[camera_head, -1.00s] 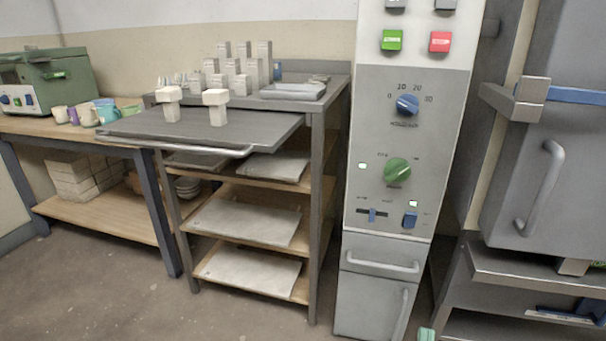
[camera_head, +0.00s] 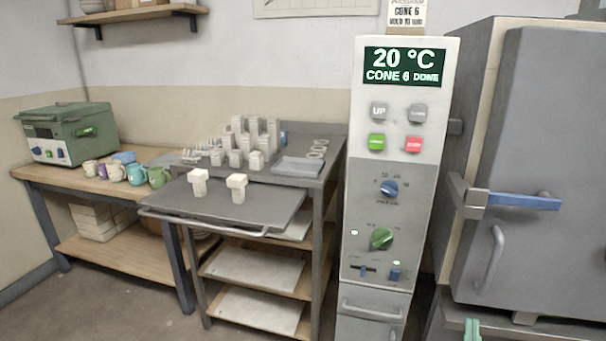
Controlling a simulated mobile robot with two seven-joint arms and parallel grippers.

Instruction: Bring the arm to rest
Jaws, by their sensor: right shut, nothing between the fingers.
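Only the teal fingertips of my right gripper (camera_head: 472,330) show, at the bottom edge of the head view, right of the control panel and in front of the grey stand under the kiln. The fingers are together with nothing between them. The rest of the right arm is out of frame. My left gripper is not in view.
The control panel (camera_head: 411,120) reads 20 °C, cone 6 done. The grey kiln (camera_head: 545,130) has a blue latch handle. A pulled-out shelf (camera_head: 265,205) bears two white T-shaped pieces. Cups (camera_head: 136,174) and a green machine (camera_head: 70,133) stand on the left table.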

